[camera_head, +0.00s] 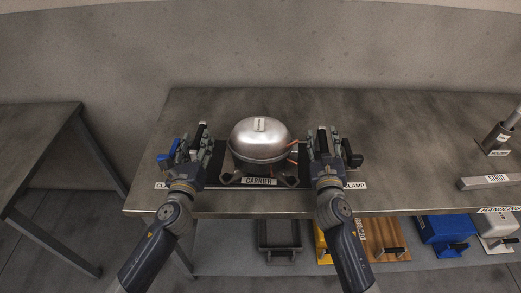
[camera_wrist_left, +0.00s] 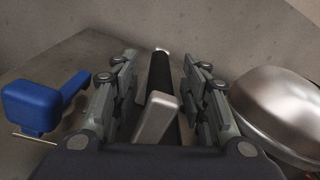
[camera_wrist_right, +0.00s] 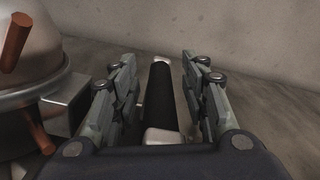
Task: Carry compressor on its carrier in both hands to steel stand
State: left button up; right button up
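The compressor (camera_head: 260,142), a silver dome with copper pipes, sits upright on its dark carrier (camera_head: 219,165) on the metal table. The carrier's front carries a CARRIER label. My left gripper (camera_head: 197,138) is at the carrier's left side. In the left wrist view, its fingers stand open around a black handle bar (camera_wrist_left: 159,72), with gaps on both sides. My right gripper (camera_head: 324,138) is at the right side. In the right wrist view, its fingers stand open around the other black bar (camera_wrist_right: 160,95), also with gaps. I cannot tell which surface is the steel stand.
A blue clamp handle (camera_head: 165,160) stands left of my left gripper, a black one (camera_head: 353,154) right of my right gripper. Below is a shelf with bins. Another bare table (camera_head: 40,130) stands left, across a gap.

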pick_arm(q)
grip_shut()
pick_arm(e)
grip_shut()
